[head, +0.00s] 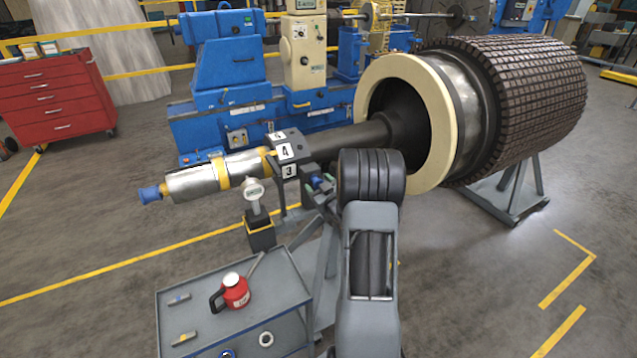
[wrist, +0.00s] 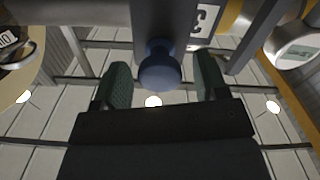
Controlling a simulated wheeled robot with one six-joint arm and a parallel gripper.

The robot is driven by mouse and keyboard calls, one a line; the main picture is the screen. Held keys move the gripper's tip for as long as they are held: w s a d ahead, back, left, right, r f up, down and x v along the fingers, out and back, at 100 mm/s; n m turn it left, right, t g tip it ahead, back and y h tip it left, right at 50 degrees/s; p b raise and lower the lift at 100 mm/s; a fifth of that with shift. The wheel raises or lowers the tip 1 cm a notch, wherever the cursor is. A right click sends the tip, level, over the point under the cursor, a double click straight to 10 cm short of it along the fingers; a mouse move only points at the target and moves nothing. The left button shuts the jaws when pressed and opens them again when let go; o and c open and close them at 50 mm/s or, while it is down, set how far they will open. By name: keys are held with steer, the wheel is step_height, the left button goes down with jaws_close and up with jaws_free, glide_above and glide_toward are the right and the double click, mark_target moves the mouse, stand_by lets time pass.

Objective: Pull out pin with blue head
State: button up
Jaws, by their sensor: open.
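The pin's round blue head (wrist: 159,68) hangs below a dark grey block (wrist: 165,20) in the wrist view. The pin's shank is hidden inside or behind the block. My gripper (wrist: 160,85) is open, with one green finger pad on each side of the blue head. Gaps show between the head and both pads. In the head view my gripper (head: 322,185) is beside the dark bearing block (head: 292,138) marked 4 and 3, partly hidden by my arm. I cannot tell the pin apart there.
A shiny rotor shaft (head: 195,183) with a blue end cap (head: 150,193) runs through the block. A dial gauge (head: 254,190) stands close to the left. The large rotor (head: 525,85) fills the right.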

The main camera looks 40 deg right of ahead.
steer(key=shift+w, duration=0.3)
jaws_close()
steer(key=s+b, duration=0.1)
steer(key=s, duration=0.2)
steer(key=shift+s+a+f, duration=0.1)
steer(key=shift+s+a, duration=0.1)
stand_by(0.5)
steer(key=shift+c, duration=1)
jaws_free()
steer(key=shift+s, duration=0.2)
steer(key=shift+o, duration=1)
steer(key=shift+w, duration=0.1)
